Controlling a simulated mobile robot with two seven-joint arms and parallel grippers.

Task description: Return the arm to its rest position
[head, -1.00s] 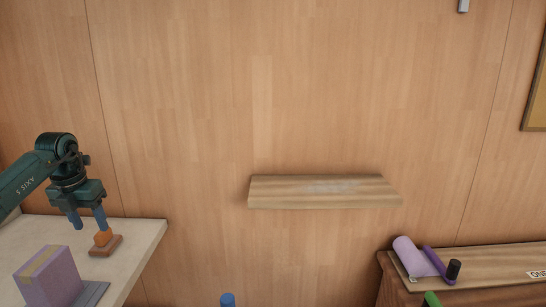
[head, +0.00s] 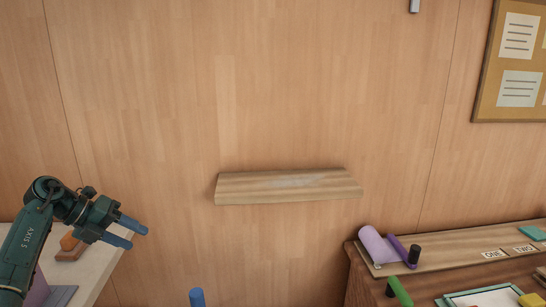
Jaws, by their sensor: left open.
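My left arm comes in from the left edge of the head view. Its gripper (head: 138,238) is open and empty, with two blue fingers pointing right and slightly down. The gripper is in the air past the edge of the pale counter (head: 98,268), in front of the wood wall. My right gripper is not in view.
On the counter, an orange piece on a brown base (head: 70,246) and a mostly hidden purple box (head: 38,288) sit behind my arm. A wooden shelf (head: 285,187) is on the wall. A blue cylinder top (head: 197,298) shows below. At right, a desk (head: 455,245) holds a purple roll (head: 372,244).

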